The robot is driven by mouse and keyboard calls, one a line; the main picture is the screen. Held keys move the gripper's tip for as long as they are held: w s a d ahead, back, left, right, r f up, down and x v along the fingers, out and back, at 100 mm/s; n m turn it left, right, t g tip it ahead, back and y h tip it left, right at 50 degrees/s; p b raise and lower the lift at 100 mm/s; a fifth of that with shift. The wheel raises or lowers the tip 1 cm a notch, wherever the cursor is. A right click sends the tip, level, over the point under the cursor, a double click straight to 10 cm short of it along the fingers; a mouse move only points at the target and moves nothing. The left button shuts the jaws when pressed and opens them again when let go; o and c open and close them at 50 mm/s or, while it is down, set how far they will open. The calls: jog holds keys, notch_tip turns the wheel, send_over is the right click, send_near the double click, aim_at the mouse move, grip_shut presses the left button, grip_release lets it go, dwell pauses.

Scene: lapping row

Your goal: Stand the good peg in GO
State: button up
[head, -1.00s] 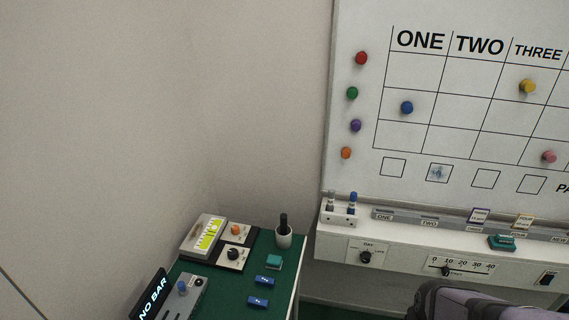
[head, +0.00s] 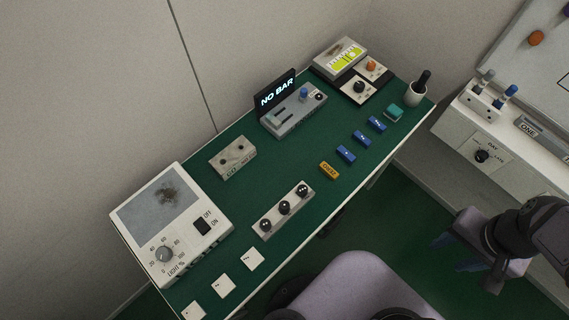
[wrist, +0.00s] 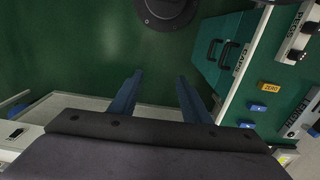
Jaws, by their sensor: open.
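Several dark round-topped pegs stand in a row in a pale block (head: 258,233) near the front edge of the green table in the head view. Its front peg (head: 265,224), middle peg (head: 284,207) and back peg (head: 302,189) look alike; I cannot tell which is good. A pale block with two holes (head: 233,157) lies behind them; its label is too small to read, so I cannot confirm GO. My gripper (wrist: 160,85) is open and empty over the green floor.
A white light box (head: 185,250) stands at the table's left. A grey gauge with a NO BAR display (head: 276,93) is at the back. Blue tags and a yellow tag (head: 329,170) line the right side, near a cup (head: 415,93). The table's middle is clear.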

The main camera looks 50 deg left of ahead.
jog(key=w+a+n+p, duration=0.1)
jog(key=w+a+n, duration=0.1)
jog(key=a, duration=0.7)
jog(key=n+p, duration=0.4)
jog(key=n, duration=0.1)
send_over(284, 206)
notch_tip(284, 206, down, 4)
jog(key=shift+f, duration=0.2)
jog(key=shift+f+p, duration=1.15)
jog(key=shift+f, duration=2.5)
jog(key=shift+c, duration=0.6)
grip_shut()
